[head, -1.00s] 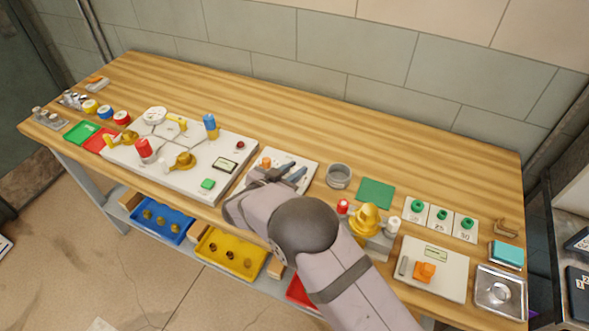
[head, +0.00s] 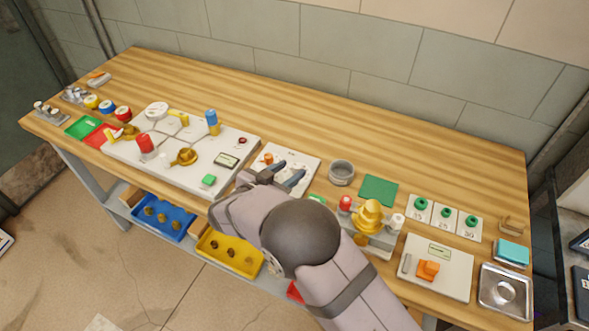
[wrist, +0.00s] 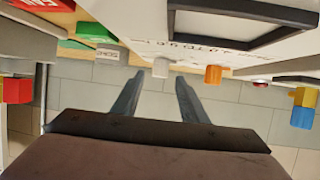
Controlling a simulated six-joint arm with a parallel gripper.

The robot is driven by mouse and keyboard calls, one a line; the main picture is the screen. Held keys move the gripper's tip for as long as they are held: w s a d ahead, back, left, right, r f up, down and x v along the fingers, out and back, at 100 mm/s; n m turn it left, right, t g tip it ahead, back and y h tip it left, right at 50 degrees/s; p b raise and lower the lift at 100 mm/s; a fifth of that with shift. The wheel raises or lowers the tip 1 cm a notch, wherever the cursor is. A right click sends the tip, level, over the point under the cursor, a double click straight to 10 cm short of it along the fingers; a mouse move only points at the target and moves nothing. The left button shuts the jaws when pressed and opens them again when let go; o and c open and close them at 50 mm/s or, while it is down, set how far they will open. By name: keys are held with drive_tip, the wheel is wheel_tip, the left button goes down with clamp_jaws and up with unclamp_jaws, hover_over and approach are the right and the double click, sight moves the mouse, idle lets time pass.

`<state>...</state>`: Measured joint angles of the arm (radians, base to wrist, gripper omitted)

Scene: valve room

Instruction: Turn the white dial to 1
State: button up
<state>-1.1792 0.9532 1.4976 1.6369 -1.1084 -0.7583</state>
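A white panel (head: 300,156) with an orange knob (head: 267,158) stands near the middle of the bench in the head view. The wrist view shows a small white dial (wrist: 161,68) beside the orange knob (wrist: 213,75) on a pale panel with printed text. My arm hides this dial in the head view, and I cannot read its setting. My gripper (head: 287,173) is over this panel. In the wrist view my gripper (wrist: 157,84) is open and empty, with the white dial in line with the gap. Contact cannot be told.
Left is a large white board (head: 130,153) with a round white gauge (head: 156,109), a red knob (head: 144,143), and yellow and blue handles. Right are a grey round cup (head: 341,171), a green mat (head: 378,190) and a brass valve (head: 369,215). The back of the bench is clear.

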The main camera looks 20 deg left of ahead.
drive_tip(key=shift+v, duration=1.45)
drive_tip(key=shift+w+f+b, duration=0.1)
drive_tip(key=shift+b, duration=0.3)
